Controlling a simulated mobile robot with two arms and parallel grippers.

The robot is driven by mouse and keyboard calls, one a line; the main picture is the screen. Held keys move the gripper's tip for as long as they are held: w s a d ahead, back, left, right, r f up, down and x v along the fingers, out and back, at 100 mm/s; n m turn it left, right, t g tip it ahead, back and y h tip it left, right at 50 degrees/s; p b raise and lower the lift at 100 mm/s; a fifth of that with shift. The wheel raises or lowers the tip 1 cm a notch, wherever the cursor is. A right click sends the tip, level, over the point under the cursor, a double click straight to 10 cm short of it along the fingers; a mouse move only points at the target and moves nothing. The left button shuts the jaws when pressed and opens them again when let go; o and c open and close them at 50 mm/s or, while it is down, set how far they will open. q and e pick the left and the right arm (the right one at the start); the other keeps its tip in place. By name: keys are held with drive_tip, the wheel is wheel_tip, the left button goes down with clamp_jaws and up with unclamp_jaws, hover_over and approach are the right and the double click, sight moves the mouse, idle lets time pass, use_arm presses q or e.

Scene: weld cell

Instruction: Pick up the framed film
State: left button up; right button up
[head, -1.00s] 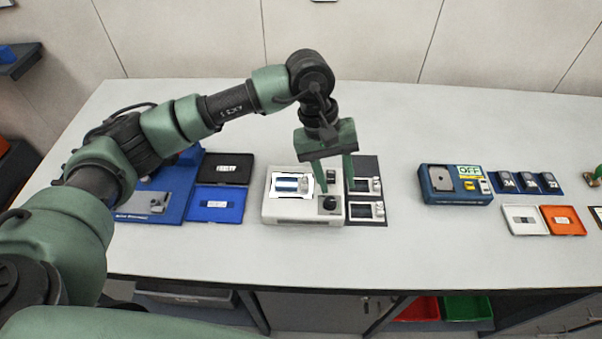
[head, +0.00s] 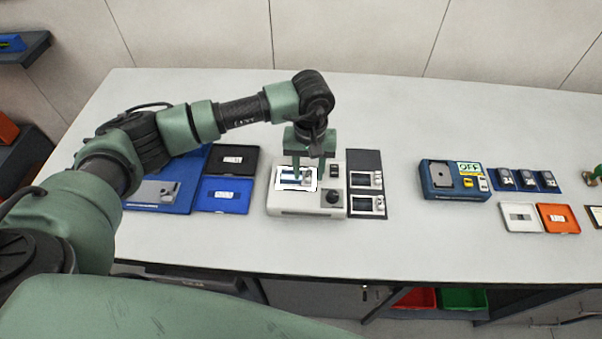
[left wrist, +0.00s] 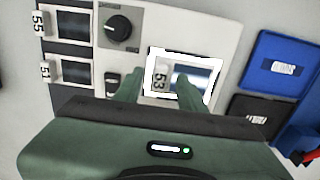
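A framed film (head: 291,179) with a blue-grey picture lies on the bright screen of a white light box (head: 290,209). In the left wrist view the film (left wrist: 203,74) carries a raised white tag (left wrist: 160,78) marked 53. My left gripper (head: 308,178) is above the film, pointing down. In the left wrist view its two green fingers (left wrist: 158,90) stand apart, one on each side of the tag. Whether they touch it cannot be told. My right gripper is not in view.
A dark rack (head: 364,162) beside the light box holds two more framed films (head: 366,204), tagged 55 and 51. Black (head: 233,160) and blue trays (head: 222,195) lie to the left.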

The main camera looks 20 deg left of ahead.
use_arm(q)
clamp_jaws()
drive_tip(key=shift+r, duration=0.15)
